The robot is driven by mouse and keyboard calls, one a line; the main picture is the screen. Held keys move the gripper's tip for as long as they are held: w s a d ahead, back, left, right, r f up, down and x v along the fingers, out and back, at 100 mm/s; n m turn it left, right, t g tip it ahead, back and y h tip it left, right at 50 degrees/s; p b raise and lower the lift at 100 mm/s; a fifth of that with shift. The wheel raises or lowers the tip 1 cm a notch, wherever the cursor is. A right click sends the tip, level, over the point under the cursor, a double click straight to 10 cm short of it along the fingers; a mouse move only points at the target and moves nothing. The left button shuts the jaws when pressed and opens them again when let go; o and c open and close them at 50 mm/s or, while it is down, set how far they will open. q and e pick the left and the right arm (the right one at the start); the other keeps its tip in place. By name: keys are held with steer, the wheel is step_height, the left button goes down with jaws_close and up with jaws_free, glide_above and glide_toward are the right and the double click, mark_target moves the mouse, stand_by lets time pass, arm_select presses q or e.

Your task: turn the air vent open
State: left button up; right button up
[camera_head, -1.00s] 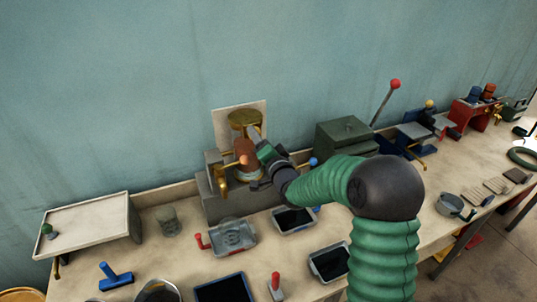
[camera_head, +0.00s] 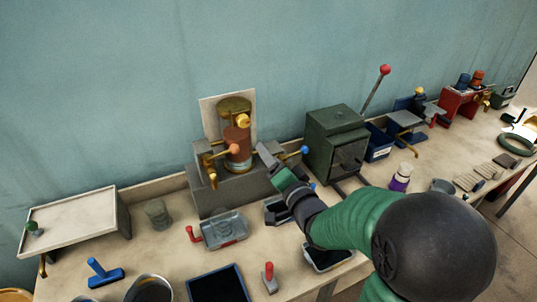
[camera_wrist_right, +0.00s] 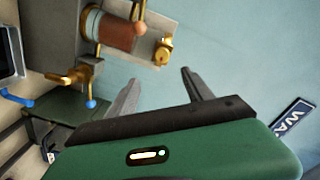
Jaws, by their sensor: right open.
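A copper cylinder (camera_head: 237,143) with a pale lower band stands upright on a grey block (camera_head: 222,192) against the wall. A small brass knob (camera_head: 243,121) sits near its top, in front of a brass disc (camera_head: 233,104) on a pale plate; this looks like the air vent. In the right wrist view the brass knob (camera_wrist_right: 162,52) shows beyond the copper cylinder (camera_wrist_right: 116,33). My right gripper (camera_head: 270,158) is to the right of the cylinder and lower than the knob. Its fingers (camera_wrist_right: 160,76) are spread and empty, apart from the knob. My left gripper is not in view.
A green metal box (camera_head: 335,140) stands further right. Trays (camera_head: 222,229) lie in front. Bare wall is above.

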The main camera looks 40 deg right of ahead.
steer(key=n+p, duration=0.6)
steer(key=p, duration=0.3)
steer(key=n+p, duration=0.4)
glide_toward(247, 123)
steer(key=a+x, duration=0.1)
steer(key=x, duration=0.3)
steer(key=p+x, duration=0.1)
steer(key=x, duration=0.3)
steer(key=shift+w+d, duration=0.25)
steer(key=shift+d, duration=0.15)
steer(key=shift+w+d, duration=0.1)
steer(key=shift+w, duration=0.2)
steer(key=shift+a, duration=0.25)
steer(key=shift+c, duration=0.2)
steer(key=shift+a, duration=0.15)
steer(key=c, duration=1.2)
steer(key=shift+d+f+m, duration=0.15)
steer(key=shift+d+m, duration=0.05)
steer(key=shift+m, duration=0.2)
jaws_close()
steer(key=shift+b, duration=0.45)
steer(key=shift+a, duration=0.1)
steer(key=o, duration=1)
jaws_free()
steer(key=shift+o, duration=1.2)
